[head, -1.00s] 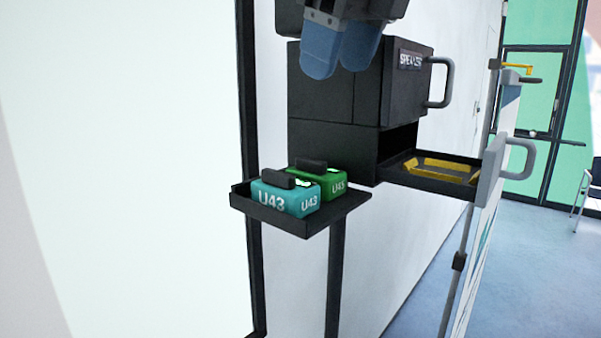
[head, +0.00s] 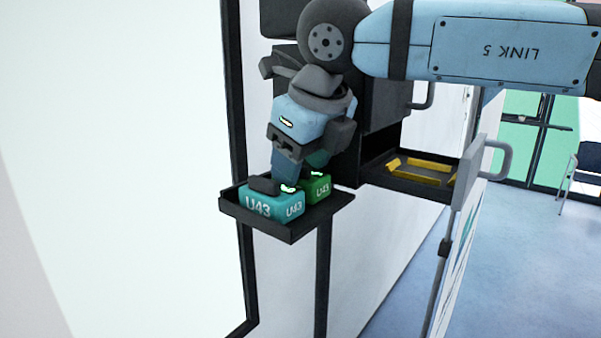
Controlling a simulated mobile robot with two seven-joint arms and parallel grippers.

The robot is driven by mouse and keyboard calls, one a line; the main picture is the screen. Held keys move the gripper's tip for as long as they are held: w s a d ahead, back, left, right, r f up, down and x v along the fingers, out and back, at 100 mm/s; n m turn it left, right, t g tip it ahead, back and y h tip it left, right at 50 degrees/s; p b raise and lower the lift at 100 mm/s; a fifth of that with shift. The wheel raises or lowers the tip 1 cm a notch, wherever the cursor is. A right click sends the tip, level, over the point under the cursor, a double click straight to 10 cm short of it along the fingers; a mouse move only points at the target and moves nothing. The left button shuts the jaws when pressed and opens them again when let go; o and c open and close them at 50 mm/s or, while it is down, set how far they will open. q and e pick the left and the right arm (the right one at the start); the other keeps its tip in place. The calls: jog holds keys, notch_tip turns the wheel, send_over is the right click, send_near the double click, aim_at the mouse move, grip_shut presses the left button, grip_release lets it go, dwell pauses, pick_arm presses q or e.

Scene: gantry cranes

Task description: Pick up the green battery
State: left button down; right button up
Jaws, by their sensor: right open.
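The green battery (head: 320,189), marked U43 or similar, sits on a small black tray (head: 290,232) behind a teal battery (head: 271,206) marked U43. My right gripper (head: 297,172) points down over the tray, at the green battery's top. Its blue fingers are open, one on the near left side and one further back to the right. They hide the green battery's handle and left part. I cannot tell whether the fingers touch it. My left gripper is not in view.
A black cabinet (head: 382,138) stands behind my right arm. A grey handle (head: 494,158) is on a panel at the right. A white wall panel fills the left.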

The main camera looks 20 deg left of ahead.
jog(key=shift+f, duration=0.1)
jog(key=shift+c, duration=0.5)
jog(key=c, duration=0.6)
